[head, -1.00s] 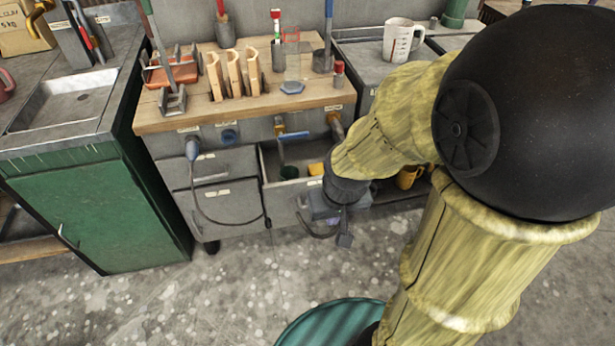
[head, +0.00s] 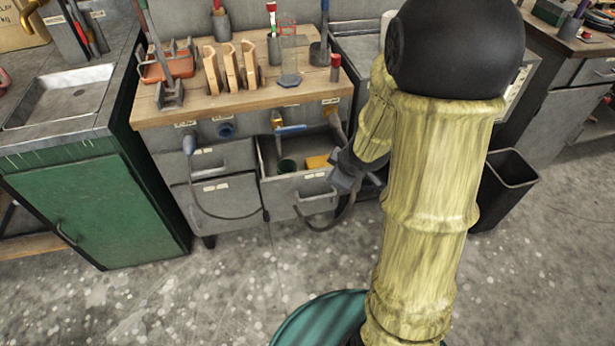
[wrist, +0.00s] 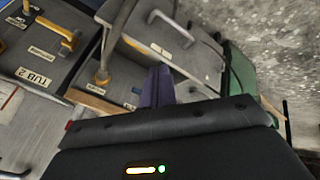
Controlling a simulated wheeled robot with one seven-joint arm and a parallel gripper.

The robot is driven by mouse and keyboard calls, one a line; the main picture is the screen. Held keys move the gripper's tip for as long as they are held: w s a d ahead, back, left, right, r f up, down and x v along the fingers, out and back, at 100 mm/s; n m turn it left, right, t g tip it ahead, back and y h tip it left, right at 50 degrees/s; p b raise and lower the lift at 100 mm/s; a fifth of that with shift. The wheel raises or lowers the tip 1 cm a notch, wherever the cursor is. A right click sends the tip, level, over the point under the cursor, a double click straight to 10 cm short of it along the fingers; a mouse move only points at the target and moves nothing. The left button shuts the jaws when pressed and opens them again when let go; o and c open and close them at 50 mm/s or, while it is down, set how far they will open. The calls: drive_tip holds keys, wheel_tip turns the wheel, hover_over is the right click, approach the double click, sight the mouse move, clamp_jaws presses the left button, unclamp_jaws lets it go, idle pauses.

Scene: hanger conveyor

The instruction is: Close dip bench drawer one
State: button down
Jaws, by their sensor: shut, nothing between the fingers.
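The grey dip bench drawer (head: 285,190) on the bench's right side stands pulled out, with its handle (head: 316,208) on the front. Inside lie a dark green cup (head: 287,167) and a yellow block (head: 317,161). In the wrist view my gripper (wrist: 163,76) shows dark purple fingers, shut and empty, near a grey front with a pale handle (wrist: 170,27).
Two shut drawers (head: 222,157) sit on the bench's left side. A hose loops below the open drawer's front. The wooden benchtop (head: 240,105) holds racks and tools. A green cabinet (head: 100,215) stands left, a black bin (head: 508,180) right. The floor in front is largely clear.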

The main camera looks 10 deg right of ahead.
drive_tip(key=f+n+y, duration=0.1)
drive_tip(key=n, duration=0.1)
drive_tip(key=a+f+n+y, duration=0.1)
drive_tip(key=n+y, duration=0.1)
drive_tip(key=n, duration=0.1)
drive_tip(key=f+n+y, duration=0.1)
drive_tip(key=n, duration=0.1)
drive_tip(key=shift+w+a+f+g, duration=0.3)
drive_tip(key=shift+w+a+f, duration=0.1)
drive_tip(key=shift+w+f, duration=0.1)
drive_tip(key=b, duration=0.3)
approach(299, 181)
drive_tip(key=x, duration=0.4)
drive_tip(key=shift+f, duration=0.45)
drive_tip(key=shift+w, duration=0.15)
